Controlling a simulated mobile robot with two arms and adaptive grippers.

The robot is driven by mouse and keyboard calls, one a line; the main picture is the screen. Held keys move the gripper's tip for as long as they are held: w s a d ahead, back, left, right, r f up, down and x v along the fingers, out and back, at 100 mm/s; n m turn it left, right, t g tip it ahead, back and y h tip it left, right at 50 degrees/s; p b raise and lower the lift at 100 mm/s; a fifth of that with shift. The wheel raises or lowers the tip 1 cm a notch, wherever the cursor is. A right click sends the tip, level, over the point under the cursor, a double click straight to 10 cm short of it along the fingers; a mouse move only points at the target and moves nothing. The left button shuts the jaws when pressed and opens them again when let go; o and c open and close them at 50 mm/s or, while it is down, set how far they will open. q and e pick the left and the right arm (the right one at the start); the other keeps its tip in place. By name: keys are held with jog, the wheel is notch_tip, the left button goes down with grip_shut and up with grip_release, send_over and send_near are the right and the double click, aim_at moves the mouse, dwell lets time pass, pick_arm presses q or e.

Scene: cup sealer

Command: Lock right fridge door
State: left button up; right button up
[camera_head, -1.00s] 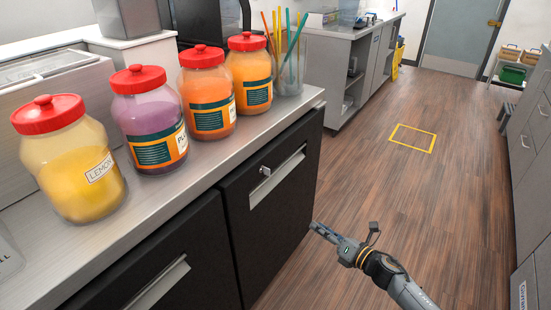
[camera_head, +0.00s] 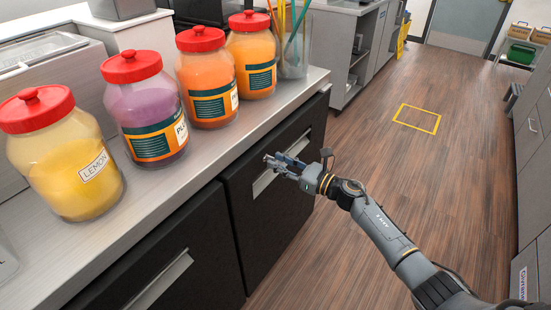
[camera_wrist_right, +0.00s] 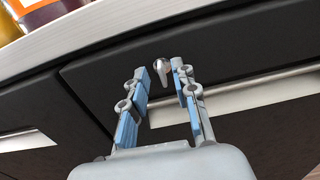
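The right fridge door (camera_head: 248,225) is a black panel under the counter and looks shut. It also fills much of the right wrist view (camera_wrist_right: 240,58). Its small silver lock key (camera_wrist_right: 161,64) sticks out near the door's top edge, pointing roughly downward in the right wrist view. In the head view my gripper hides the key. My right gripper (camera_head: 284,164) is in front of the door's upper part. In the right wrist view my right gripper (camera_wrist_right: 160,74) is open, its fingertips on either side of the key with visible gaps. My left gripper is out of view.
Red-lidded jars, including a yellow one (camera_head: 68,165) and a purple one (camera_head: 147,110), stand along the counter (camera_head: 185,185) above the doors. The left fridge door (camera_head: 185,245) is alongside, with a silver recessed handle. The wooden floor (camera_head: 390,165) to the right is open.

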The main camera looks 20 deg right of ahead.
jog(key=shift+x, duration=0.95)
jog(key=shift+c, duration=0.2)
jog(key=shift+d, duration=0.1)
grip_shut()
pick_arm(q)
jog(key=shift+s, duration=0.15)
